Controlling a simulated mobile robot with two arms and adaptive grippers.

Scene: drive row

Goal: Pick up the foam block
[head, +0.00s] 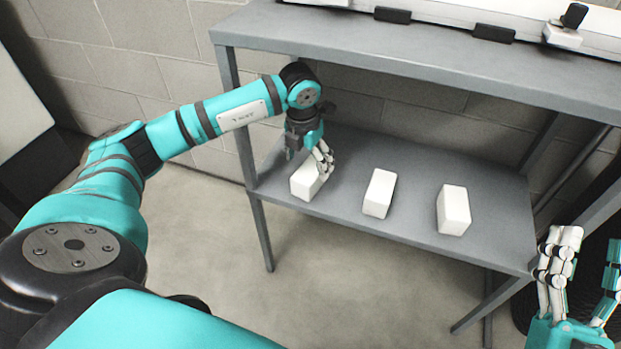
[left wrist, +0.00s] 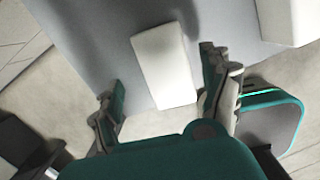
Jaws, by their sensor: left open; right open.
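Three white foam blocks stand in a row on the grey lower shelf: a left one (head: 306,184), a middle one (head: 379,193) and a right one (head: 454,209). My left gripper (head: 309,158) is open just over the left block, its fingers partly hiding that block's top. In the left wrist view, one white block (left wrist: 164,65) shows between the two open fingers (left wrist: 160,78), with no clear contact. Part of another block (left wrist: 288,20) shows at the top right. My right gripper (head: 585,285) is open and empty at the lower right, away from the blocks.
The grey upper shelf (head: 400,52) overhangs the back of the lower shelf (head: 420,240). A white object with black parts (head: 480,18) lies on the upper shelf. Shelf legs (head: 262,232) stand at the left and right. Bare shelf surface separates the blocks.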

